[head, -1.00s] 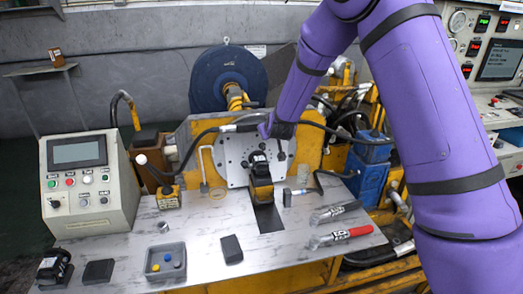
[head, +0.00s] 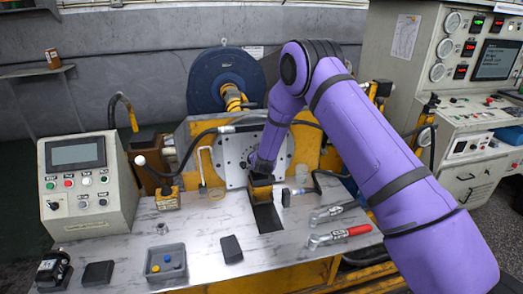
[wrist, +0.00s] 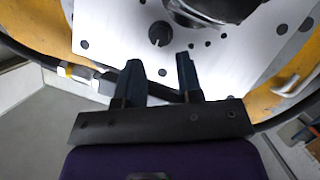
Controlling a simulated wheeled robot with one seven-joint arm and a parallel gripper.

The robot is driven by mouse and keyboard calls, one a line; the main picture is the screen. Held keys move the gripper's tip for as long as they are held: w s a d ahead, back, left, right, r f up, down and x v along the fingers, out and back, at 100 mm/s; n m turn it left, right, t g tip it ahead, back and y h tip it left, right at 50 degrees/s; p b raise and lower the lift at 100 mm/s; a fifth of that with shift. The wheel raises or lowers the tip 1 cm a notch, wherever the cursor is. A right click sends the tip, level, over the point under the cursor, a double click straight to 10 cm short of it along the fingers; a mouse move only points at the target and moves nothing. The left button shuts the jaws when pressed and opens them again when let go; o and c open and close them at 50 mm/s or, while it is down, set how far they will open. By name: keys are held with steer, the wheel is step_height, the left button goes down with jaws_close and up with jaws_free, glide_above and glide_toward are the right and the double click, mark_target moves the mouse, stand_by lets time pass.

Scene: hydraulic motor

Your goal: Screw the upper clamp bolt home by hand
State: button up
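My gripper (wrist: 159,63) is open and empty, its two dark fingers apart in the wrist view. A dark round bolt head (wrist: 160,33) stands on the pale drilled plate (wrist: 110,22), just beyond the fingertips and roughly in line with the gap between them. I cannot tell how deep it is screwed in. The black motor body (wrist: 215,8) is cut off at the top of the wrist view. In the head view my gripper (head: 261,176) is in front of the plate (head: 228,160), above the yellow block (head: 260,192), and hides the motor and bolts there.
A black hose (wrist: 75,76) runs behind my fingers. On the bench (head: 200,228) are a grey tray (head: 166,277) with small coloured pieces, a dark block (head: 231,249), a red-handled wrench (head: 338,235) and a control box (head: 85,185).

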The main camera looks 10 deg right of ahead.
steer(key=shift+x, duration=2.5)
jaws_close()
